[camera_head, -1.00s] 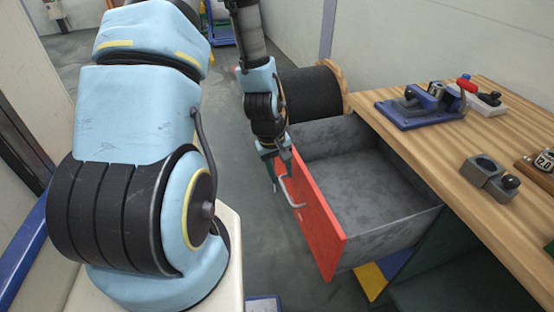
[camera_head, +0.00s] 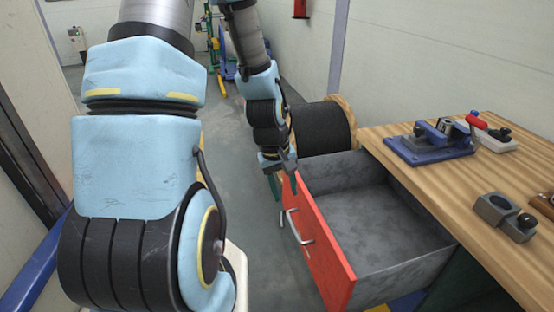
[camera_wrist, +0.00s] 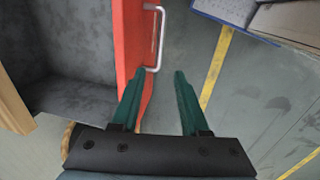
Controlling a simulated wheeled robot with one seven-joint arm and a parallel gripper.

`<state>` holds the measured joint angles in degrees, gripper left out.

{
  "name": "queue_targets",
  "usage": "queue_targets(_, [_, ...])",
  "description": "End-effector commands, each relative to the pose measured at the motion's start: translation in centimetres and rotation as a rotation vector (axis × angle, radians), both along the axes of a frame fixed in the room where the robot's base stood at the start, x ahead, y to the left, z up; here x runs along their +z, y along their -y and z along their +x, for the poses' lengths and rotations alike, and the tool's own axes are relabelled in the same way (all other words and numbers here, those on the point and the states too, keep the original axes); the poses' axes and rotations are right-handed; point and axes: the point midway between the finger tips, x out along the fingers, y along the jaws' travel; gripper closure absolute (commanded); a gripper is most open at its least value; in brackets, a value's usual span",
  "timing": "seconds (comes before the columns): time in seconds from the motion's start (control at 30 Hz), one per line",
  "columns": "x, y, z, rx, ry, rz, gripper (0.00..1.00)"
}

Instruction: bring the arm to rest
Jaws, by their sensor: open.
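My gripper (camera_wrist: 158,75) is open and empty in the wrist view, its two green fingers apart. In that view the left finger overlaps the edge of the red drawer front (camera_wrist: 130,40), and the metal handle (camera_wrist: 158,38) lies just beyond the fingertips. In the head view my gripper (camera_head: 282,185) hangs by the far end of the red drawer front (camera_head: 325,245), near the handle (camera_head: 297,228). The fingertips are partly hidden there, so I cannot tell whether they touch the drawer. The grey drawer (camera_head: 375,215) stands pulled open and looks empty.
A wooden workbench (camera_head: 450,185) at right carries a blue fixture (camera_head: 430,148) and a grey block (camera_head: 495,210). A black cable reel (camera_head: 322,128) stands behind the drawer. The grey floor (camera_head: 235,195) left of the drawer is clear.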

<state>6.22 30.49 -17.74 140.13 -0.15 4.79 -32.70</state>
Motion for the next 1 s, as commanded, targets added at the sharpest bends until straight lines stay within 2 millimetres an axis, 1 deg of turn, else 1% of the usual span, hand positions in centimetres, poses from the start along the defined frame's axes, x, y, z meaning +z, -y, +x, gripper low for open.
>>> queue_targets(0.07, [0.2,-0.2,0.1,-0.004,0.004,0.003,0.55])
queue_targets(0.17, [1.4,-1.5,0.4,-0.029,0.024,0.026,0.55])
queue_targets(0.27, [3.9,-4.1,0.7,-0.082,0.058,0.070,0.55])
queue_targets(0.3, [5.0,-5.3,0.7,-0.108,0.072,0.089,0.55])
queue_targets(0.4, [7.9,-8.3,0.3,-0.170,0.099,0.134,0.55])
queue_targets(0.5, [10.3,-10.6,-0.4,-0.221,0.116,0.164,0.55])
queue_targets(0.6, [11.9,-12.2,-1.2,-0.259,0.127,0.180,0.55])
queue_targets(0.7, [12.8,-13.0,-1.7,-0.281,0.130,0.187,0.55])
queue_targets(0.77, [13.0,-13.2,-1.9,-0.288,0.129,0.189,0.55])
queue_targets(1.0, [13.0,-13.3,-2.0,-0.291,0.130,0.189,0.55])
